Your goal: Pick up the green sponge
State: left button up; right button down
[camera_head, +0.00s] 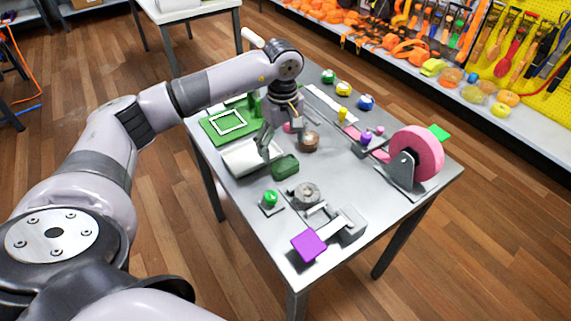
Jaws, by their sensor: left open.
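The green sponge appears to be the dark green block (285,167) lying on the grey table (245,188), near the middle of its left side. My left arm reaches in from the left, and its left gripper (282,143) points down over the table. Its fingers are apart, with nothing held between them. The gripper is just behind the green block and seems apart from it; its exact height is hard to tell. My right gripper is not in view.
A white roll (250,157) lies left of the block, and a brown round object (309,141) sits to its right. A green button (270,198), a grey round part (306,193) and a purple pad (308,245) are nearer. A pink wheel (418,153) stands at right.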

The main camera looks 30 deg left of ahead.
aim_at(285, 163)
pick_arm(q)
jog(key=shift+f, duration=0.9)
jog(key=shift+d+f+p, duration=0.1)
jog(key=shift+f+p, duration=0.35)
jog(key=shift+f, duration=0.1)
jog(key=f, duration=0.2)
jog(key=f+p, duration=0.1)
jog(key=shift+w+d+f, duration=0.1)
jog(key=shift+w+f, duration=0.1)
jog(key=shift+f, duration=0.5)
jog(key=c, duration=0.8)
